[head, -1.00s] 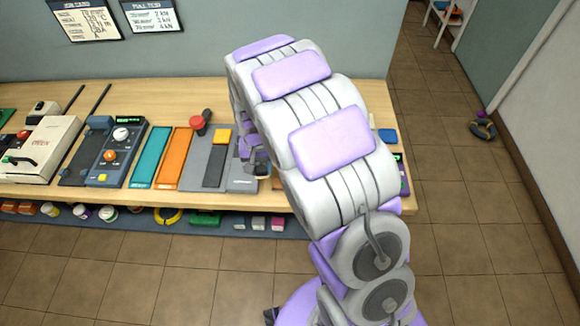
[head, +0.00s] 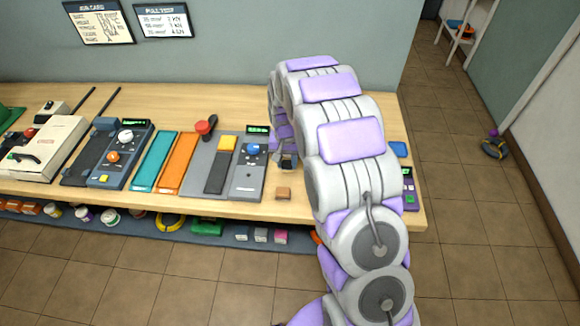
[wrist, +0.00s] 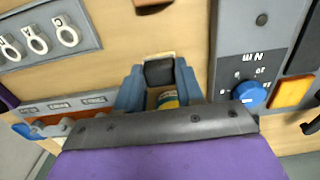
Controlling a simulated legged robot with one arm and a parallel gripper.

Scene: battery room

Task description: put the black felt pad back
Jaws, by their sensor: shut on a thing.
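My gripper (head: 287,162) is over the bench just right of the grey tester with the blue knob. In the wrist view its two blue-grey fingers (wrist: 158,88) are closed on a small dark square piece, which looks like the black felt pad (wrist: 158,73). A pale edge shows along one side of the piece. Something yellow and teal (wrist: 168,99) shows between the fingers beyond it; I cannot tell what it is.
The grey tester (head: 247,180) stands beside the gripper; its blue knob (wrist: 250,94) is close. A small brown block (head: 283,193) lies near the bench's front edge. A grey plate of ring lugs (wrist: 40,40) and a labelled rack (wrist: 72,103) are on the wrist view's left.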

